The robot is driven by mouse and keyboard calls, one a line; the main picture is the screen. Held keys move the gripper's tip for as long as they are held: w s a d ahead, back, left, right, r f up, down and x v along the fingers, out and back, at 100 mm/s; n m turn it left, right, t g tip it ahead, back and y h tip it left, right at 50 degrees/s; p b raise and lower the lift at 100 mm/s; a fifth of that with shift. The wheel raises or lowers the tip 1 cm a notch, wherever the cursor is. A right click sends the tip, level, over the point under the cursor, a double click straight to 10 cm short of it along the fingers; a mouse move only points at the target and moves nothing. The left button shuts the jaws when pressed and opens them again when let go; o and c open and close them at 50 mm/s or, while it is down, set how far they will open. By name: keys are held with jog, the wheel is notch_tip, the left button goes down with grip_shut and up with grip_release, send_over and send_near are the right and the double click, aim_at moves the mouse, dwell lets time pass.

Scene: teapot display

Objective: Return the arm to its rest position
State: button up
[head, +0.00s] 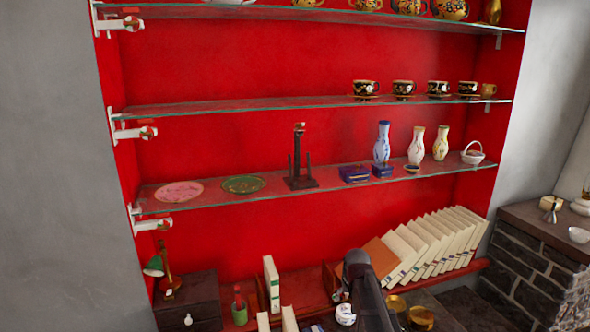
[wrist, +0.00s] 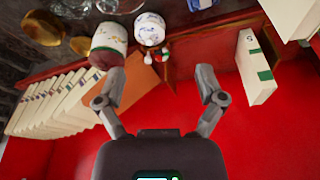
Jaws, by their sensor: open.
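My gripper (wrist: 160,76) is open in the wrist view, its two fingers spread apart with nothing between them. The wrist view is upside down, with the red wall and leaning books around the fingers. Beyond the fingertips are a white and green canister with a red end (wrist: 109,45) and a white and blue jar (wrist: 149,28). In the head view a dark part of my arm (head: 366,285) rises at the bottom centre, in front of the lower shelf. The fingers cannot be made out there.
Glass shelves (head: 250,103) hold cups, vases, plates and a basket above. A row of leaning white books (head: 440,245) and an orange-brown book (head: 381,258) stand close behind my arm. Brass bowls (head: 420,318) sit at its right. A dark cabinet (head: 188,300) stands at the left.

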jog(key=s+f+g+b, duration=0.1)
jog(key=s+f+b, duration=0.3)
jog(key=s, duration=0.6)
jog(key=s+f+g+b, duration=0.2)
jog(key=s+f+b, duration=0.2)
jog(key=s, duration=0.7)
notch_tip(320, 180, down, 2)
jog(key=shift+s+f+b, duration=0.1)
jog(key=shift+s+b, duration=0.1)
jog(key=shift+b, duration=0.2)
